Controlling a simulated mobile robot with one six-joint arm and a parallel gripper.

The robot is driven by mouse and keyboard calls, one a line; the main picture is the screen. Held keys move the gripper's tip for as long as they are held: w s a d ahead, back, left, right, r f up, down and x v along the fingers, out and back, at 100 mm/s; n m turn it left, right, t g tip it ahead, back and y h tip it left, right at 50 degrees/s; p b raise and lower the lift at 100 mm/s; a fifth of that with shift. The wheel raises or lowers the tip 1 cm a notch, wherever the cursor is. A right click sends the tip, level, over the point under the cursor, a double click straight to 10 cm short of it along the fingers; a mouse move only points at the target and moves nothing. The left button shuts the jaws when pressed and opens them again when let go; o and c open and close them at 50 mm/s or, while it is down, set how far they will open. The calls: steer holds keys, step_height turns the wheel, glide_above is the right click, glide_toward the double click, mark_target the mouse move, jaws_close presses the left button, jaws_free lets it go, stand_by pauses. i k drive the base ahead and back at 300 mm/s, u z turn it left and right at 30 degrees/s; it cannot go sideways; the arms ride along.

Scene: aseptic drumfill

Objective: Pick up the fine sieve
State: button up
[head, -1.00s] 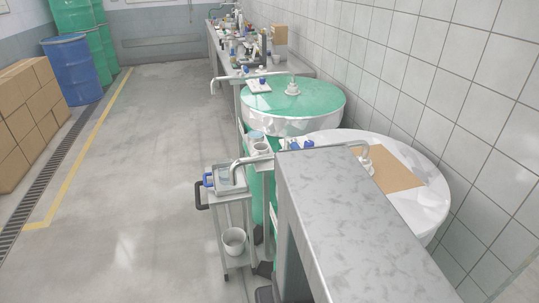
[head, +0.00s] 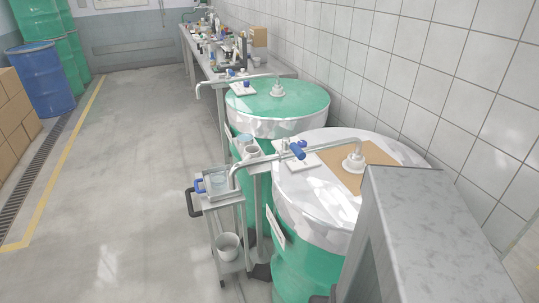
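I cannot pick out the fine sieve with certainty in the head view. Small items crowd the far bench (head: 207,75) along the tiled wall, too small to tell apart. A small cart (head: 213,205) nearer to me carries a tray with a clear vessel (head: 218,182) and a blue item (head: 199,187). My gripper is not in view.
A green-topped drum (head: 300,98) and a nearer white-covered drum (head: 310,195) stand along the wall, with pipes over them. A white bucket (head: 228,246) sits on the cart's lower shelf. A blue drum (head: 46,78) and boxes (head: 18,105) stand left. The floor (head: 120,180) between is clear.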

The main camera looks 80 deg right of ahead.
mark_target(249, 158)
steer(key=u, duration=0.95)
steer(key=k, duration=0.1)
steer(key=z, duration=1.85)
steer(key=i, duration=1)
steer(key=z, duration=0.15)
steer(key=k, duration=0.95)
steer(key=u, duration=0.25)
steer(key=i, duration=0.25)
steer(key=z, duration=0.1)
